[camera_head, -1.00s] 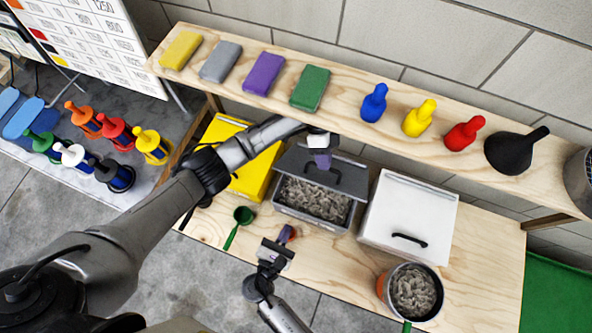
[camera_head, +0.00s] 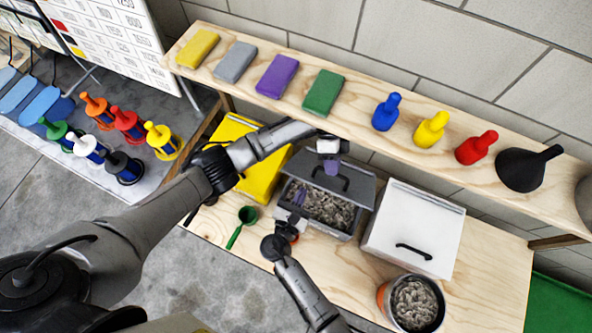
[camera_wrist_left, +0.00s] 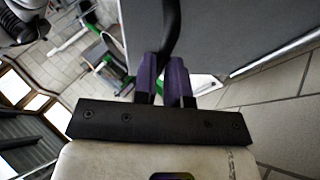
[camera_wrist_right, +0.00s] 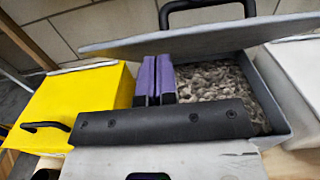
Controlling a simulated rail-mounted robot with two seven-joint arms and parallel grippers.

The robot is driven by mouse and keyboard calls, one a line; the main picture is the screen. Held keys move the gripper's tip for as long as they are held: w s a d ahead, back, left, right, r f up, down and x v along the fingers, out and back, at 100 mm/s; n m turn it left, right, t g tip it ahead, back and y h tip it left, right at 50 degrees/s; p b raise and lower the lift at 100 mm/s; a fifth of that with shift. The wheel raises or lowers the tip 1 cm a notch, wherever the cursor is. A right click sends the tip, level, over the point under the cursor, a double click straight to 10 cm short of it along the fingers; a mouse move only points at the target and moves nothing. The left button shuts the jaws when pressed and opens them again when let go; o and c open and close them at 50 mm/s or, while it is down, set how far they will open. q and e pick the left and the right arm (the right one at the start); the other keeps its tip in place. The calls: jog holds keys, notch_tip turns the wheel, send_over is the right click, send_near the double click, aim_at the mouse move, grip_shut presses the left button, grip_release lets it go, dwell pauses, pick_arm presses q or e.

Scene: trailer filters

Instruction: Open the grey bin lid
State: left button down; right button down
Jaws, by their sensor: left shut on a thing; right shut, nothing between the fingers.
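The grey bin (camera_head: 324,231) stands on the workbench, filled with grey shredded material. Its lid (camera_head: 360,185) is hinged at the back and partly raised. My left gripper (camera_head: 330,166) is shut on the lid's black handle (camera_head: 344,183); the left wrist view shows the handle (camera_wrist_left: 171,30) between purple fingers (camera_wrist_left: 166,80). My right gripper (camera_head: 297,192) is shut and empty at the bin's front left. In the right wrist view its purple fingers (camera_wrist_right: 156,80) point toward the opening below the raised lid (camera_wrist_right: 190,38). Whether they touch the bin is unclear.
A yellow bin (camera_head: 262,180) stands left of the grey bin, a closed white bin (camera_head: 420,220) right of it. A green scoop (camera_head: 246,216) lies at the front left and a pot (camera_head: 412,303) at the front right. A shelf (camera_head: 360,99) with blocks and bottles runs above.

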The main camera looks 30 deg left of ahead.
aim_at(307, 182)
jog(key=shift+w+r, duration=0.45)
jog(key=shift+w+r, duration=0.6)
jog(key=shift+r, duration=0.1)
pick_arm(q)
jog(key=c, duration=1.5)
grip_release()
jog(key=shift+s+f, duration=0.1)
jog(key=shift+s, duration=0.05)
jog(key=o, duration=0.3)
pick_arm(e)
jog(key=shift+s, duration=0.1)
pick_arm(q)
jog(key=shift+o, duration=0.2)
pick_arm(e)
jog(key=shift+f, duration=0.1)
